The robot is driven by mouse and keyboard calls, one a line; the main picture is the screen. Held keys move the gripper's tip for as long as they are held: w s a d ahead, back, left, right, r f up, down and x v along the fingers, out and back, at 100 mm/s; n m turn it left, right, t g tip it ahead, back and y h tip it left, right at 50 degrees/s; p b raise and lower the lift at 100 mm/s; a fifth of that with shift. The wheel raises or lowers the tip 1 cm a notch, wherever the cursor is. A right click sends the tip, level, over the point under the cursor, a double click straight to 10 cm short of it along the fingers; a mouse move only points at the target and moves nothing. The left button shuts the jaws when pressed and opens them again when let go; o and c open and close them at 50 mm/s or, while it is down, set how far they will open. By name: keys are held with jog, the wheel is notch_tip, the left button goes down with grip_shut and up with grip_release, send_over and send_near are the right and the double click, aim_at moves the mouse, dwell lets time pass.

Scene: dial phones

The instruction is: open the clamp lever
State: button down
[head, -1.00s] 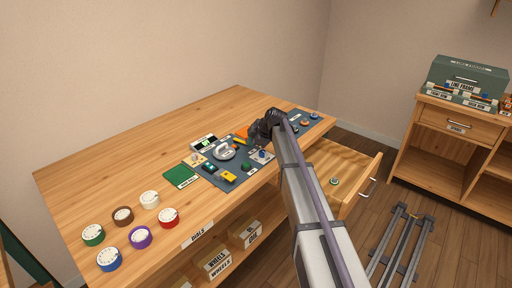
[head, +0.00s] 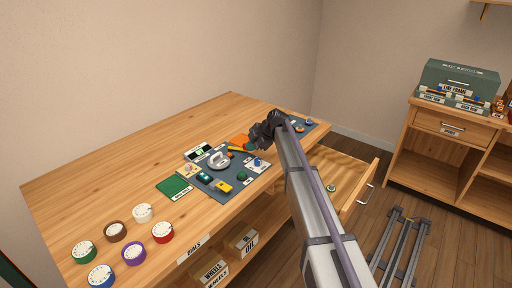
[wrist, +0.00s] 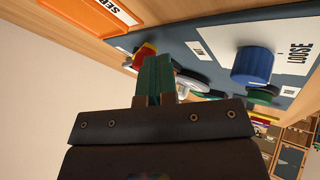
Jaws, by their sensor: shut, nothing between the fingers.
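A small yellow bar (head: 240,149), which may be the clamp lever, lies on the dark blue work mat (head: 217,189) in the head view. In the wrist view a red and yellow part (wrist: 145,52) shows just behind my fingers; I cannot tell whether it is the same thing or whether they touch it. My gripper (head: 253,141) is over the mat's far right part in the head view. Its green fingers show together in the wrist view (wrist: 155,76), shut and empty. The lever's position is partly hidden by the fingers.
A blue knob (wrist: 252,65) stands near the fingers beside a LOOSE label. A grey round part (head: 218,159), a green pad (head: 174,188) and an orange tray (head: 240,141) are close by. Several coloured dials stand at the table's front left. An open drawer (head: 337,178) juts out at right.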

jog(key=shift+s+a, duration=0.5)
jog(key=shift+s, duration=0.15)
jog(key=s, duration=0.1)
jog(key=s+d, duration=0.1)
jog(key=s+d+r+p, duration=0.1)
jog(key=s, duration=0.1)
jog(key=shift+d+r, duration=0.1)
jog(key=shift+d, duration=0.15)
jog(key=p+v, duration=0.7)
jog(key=v, duration=0.1)
jog(key=shift+w+d+r, duration=0.25)
jog(key=shift+w+d, duration=0.05)
jog(key=shift+d, duration=0.05)
jog(key=s+d+m+g+h+p, duration=0.1)
jog(key=s+m+h, duration=0.2)
jog(key=s+m, duration=0.8)
jog(key=s+d+m+g+h+p, duration=0.2)
jog(key=s+m, duration=0.9)
jog(key=s, duration=1.4)
jog(key=shift+d+f+h, duration=0.3)
jog(key=shift+d+h, duration=0.05)
jog(key=shift+h, duration=0.55)
